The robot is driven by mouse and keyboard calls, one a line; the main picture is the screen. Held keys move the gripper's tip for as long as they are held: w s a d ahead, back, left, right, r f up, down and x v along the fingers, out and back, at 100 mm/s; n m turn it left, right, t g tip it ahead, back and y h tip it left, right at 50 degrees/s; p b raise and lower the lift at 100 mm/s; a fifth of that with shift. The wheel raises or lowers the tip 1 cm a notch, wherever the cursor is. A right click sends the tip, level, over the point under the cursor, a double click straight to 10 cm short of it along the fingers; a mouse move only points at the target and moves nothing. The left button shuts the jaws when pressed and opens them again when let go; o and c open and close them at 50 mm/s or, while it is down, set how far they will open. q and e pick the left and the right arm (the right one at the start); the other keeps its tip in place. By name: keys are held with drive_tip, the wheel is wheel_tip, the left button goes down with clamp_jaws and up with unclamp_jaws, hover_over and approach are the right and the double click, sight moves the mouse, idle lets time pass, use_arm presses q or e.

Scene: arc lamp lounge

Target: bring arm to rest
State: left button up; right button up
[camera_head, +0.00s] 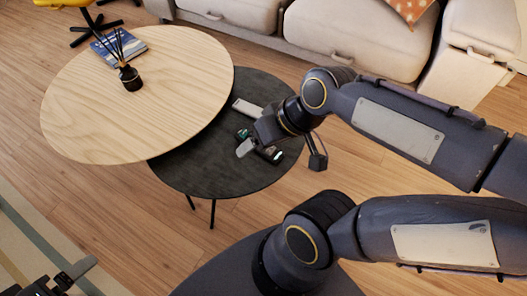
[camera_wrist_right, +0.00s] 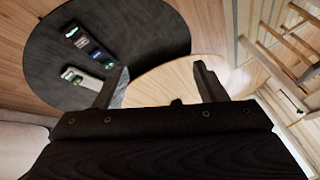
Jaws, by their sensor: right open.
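My right arm comes in from the right, and its gripper (camera_head: 258,147) is over the low dark round table (camera_head: 200,178). In the right wrist view its two fingers (camera_wrist_right: 160,86) stand wide apart with nothing between them. A black remote-like object with coloured spots (camera_wrist_right: 90,45) and a pale narrow object (camera_wrist_right: 83,79) lie on the dark table. In the head view the black object (camera_head: 271,154) is partly hidden by my right gripper, and the pale one (camera_head: 247,107) lies behind it. My left gripper (camera_head: 66,279) is partly in view at the lower left corner; its opening is unclear.
A higher light wooden round table (camera_head: 130,120) overlaps the dark one and bears a dark reed diffuser (camera_head: 130,78) and a blue book (camera_head: 119,46). A pale sofa (camera_head: 350,35) stands behind. A yellow chair (camera_head: 65,3) is at the upper left. Wooden floor lies open in front.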

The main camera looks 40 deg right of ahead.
drive_tip(key=shift+s+a+m+t, duration=0.15)
drive_tip(key=shift+s+a, duration=0.25)
drive_tip(key=shift+s, duration=0.3)
drive_tip(key=shift+s+a+m+t, duration=0.15)
drive_tip(key=shift+s+a, duration=0.25)
drive_tip(key=shift+s, duration=0.3)
